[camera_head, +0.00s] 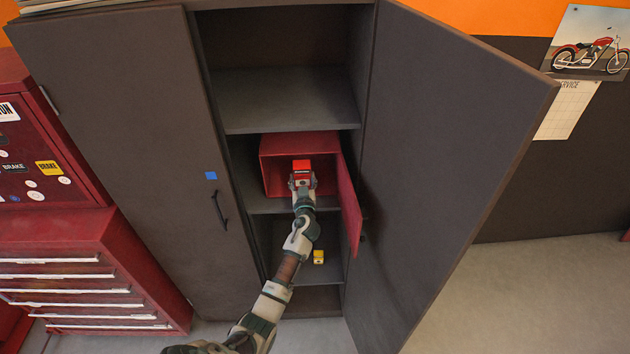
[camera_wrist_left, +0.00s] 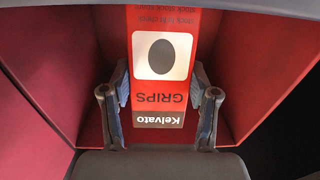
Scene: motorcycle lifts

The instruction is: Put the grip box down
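The grip box (camera_head: 301,165) is red-orange, inside an open red metal case on a cabinet shelf. In the left wrist view the grip box (camera_wrist_left: 161,90) shows "Kelvato GRIPS" upside down and a dark oval on white. My left gripper (camera_head: 302,179) reaches into the case. In the left wrist view its fingers (camera_wrist_left: 162,85) stand at either side of the grip box, seemingly against its edges. The underside of the grip box is hidden, so I cannot tell whether it touches the case floor. My right gripper is not in view.
The red case (camera_head: 275,180) has its door (camera_head: 348,205) swung open on the right. The tall cabinet's right door (camera_head: 440,150) stands open. A small yellow item (camera_head: 318,257) sits on the shelf below. The upper shelf (camera_head: 285,100) is bare. A red drawer chest (camera_head: 80,275) stands left.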

